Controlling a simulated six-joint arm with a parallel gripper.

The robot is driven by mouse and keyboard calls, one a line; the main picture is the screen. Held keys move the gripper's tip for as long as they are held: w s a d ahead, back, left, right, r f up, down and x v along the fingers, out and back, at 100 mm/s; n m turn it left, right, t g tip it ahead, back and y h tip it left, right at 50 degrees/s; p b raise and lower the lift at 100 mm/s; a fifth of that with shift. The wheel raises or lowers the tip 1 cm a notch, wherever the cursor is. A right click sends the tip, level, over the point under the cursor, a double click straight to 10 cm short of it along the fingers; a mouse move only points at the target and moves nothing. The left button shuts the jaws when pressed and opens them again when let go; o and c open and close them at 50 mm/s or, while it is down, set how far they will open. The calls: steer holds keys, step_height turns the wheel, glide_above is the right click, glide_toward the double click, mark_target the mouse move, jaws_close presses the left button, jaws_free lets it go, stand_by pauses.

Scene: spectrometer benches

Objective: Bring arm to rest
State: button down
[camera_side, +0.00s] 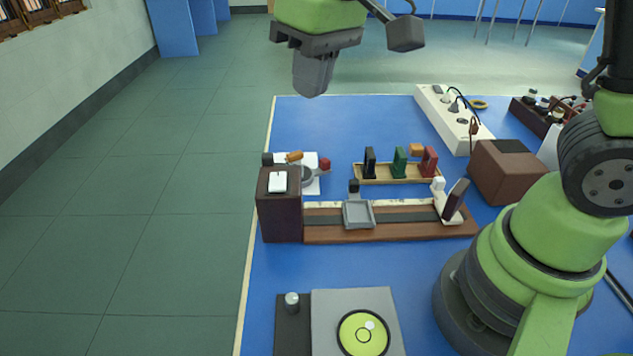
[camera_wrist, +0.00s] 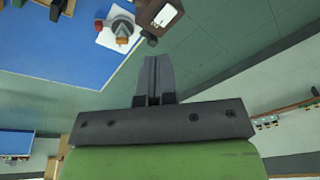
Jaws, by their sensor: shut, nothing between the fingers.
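My gripper (camera_side: 313,84) hangs high above the far left edge of the blue table, at the top of the side view. Its fingers point down and are shut together with nothing between them. In the wrist view my gripper (camera_wrist: 153,62) also shows shut and empty, with the table edge and floor beyond it. My green arm stands at the right of the side view. The gripper touches nothing.
A blue table (camera_side: 290,130) carries a brown bench with a dark box (camera_side: 281,215), a tray of coloured holders (camera_side: 400,180), a white power strip (camera_side: 455,120), a brown box (camera_side: 507,170) and a grey plate with a yellow-green disc (camera_side: 363,334). Open floor lies left.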

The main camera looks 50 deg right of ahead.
steer(key=s+d+r+m+t, duration=0.2)
steer(key=s, duration=0.5)
steer(key=s+d+r+m+t+y, duration=0.1)
steer(key=s+d+r+m+t, duration=0.1)
steer(key=s, duration=0.5)
steer(key=shift+s+d+r+m+t, duration=0.3)
steer(key=shift+d+r+m+t, duration=0.1)
steer(key=shift+m+t, duration=0.15)
steer(key=w+a+r+m+g, duration=0.2)
steer(key=w+m+g, duration=0.2)
steer(key=w+m, duration=0.6)
steer(key=w+a+f+m+g+h, duration=0.2)
steer(key=w+a+f+m+g, duration=0.1)
steer(key=w+f+m, duration=0.4)
steer(key=w+a+m, duration=0.1)
steer(key=w+m, duration=0.2)
steer(key=m, duration=0.3)
steer(key=shift+w, duration=0.25)
